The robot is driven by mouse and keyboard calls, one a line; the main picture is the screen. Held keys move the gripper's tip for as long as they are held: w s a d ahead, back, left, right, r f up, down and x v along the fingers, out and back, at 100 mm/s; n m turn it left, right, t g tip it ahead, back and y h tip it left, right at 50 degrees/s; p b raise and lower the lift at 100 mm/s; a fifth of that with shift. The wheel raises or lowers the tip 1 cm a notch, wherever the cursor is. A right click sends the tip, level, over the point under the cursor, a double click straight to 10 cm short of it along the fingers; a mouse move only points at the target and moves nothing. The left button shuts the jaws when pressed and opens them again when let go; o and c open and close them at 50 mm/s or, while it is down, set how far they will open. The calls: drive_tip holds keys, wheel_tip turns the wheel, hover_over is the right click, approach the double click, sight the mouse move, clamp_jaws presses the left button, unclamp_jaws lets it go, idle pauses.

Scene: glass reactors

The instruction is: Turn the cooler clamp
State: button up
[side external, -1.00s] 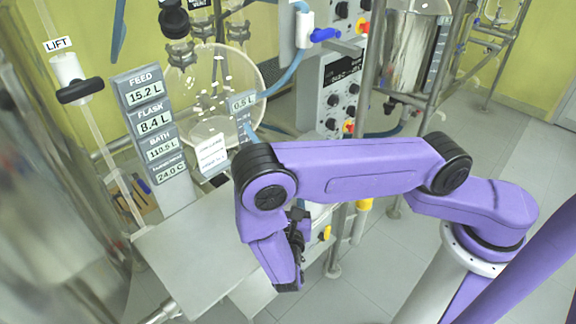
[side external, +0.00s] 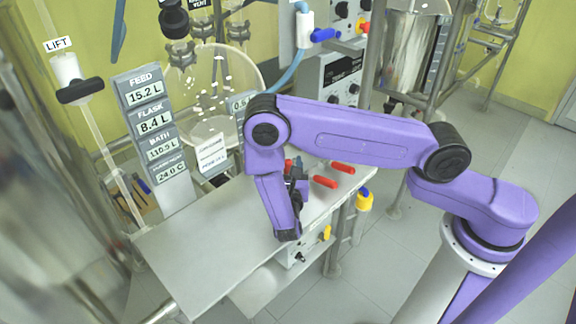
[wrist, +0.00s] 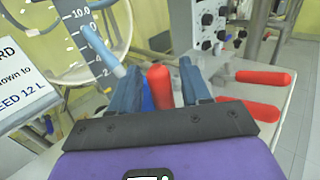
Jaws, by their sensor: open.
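My gripper (wrist: 159,73) is open in the wrist view, with blue fingers to either side of an upright red handle (wrist: 160,86). I cannot tell whether either finger touches it. Two more red handles lie to the right, an upper one (wrist: 263,77) and a lower one (wrist: 250,109). In the side view my gripper (side external: 298,182) is over the bench, partly hidden by my arm. Two red handles (side external: 325,182) (side external: 343,168) show right of it, and a bit of red shows behind it. No label shows which one is the cooler clamp.
A metal bench top (side external: 205,255) lies below my gripper, bare at left and front. A round glass flask (side external: 215,85) and a readout panel (side external: 150,125) stand behind. In the wrist view a graduated scale (wrist: 90,35) and a white sign (wrist: 18,85) are at left.

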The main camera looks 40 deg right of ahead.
clamp_jaws()
drive_tip(key=shift+s, duration=0.1)
drive_tip(key=shift+s+f+m+t+h, duration=0.2)
drive_tip(key=shift+s+m+t+h, duration=0.4)
drive_tip(key=shift+s+m+h, duration=0.4)
drive_tip(key=shift+s+f+m+h, duration=0.2)
drive_tip(key=shift+s+m+h, duration=0.3)
drive_tip(key=shift+m, duration=0.25)
drive_tip(key=shift+s+f+m+h, duration=0.15)
drive_tip(key=shift+s+m+h, duration=0.3)
drive_tip(key=shift+m, duration=0.3)
unclamp_jaws()
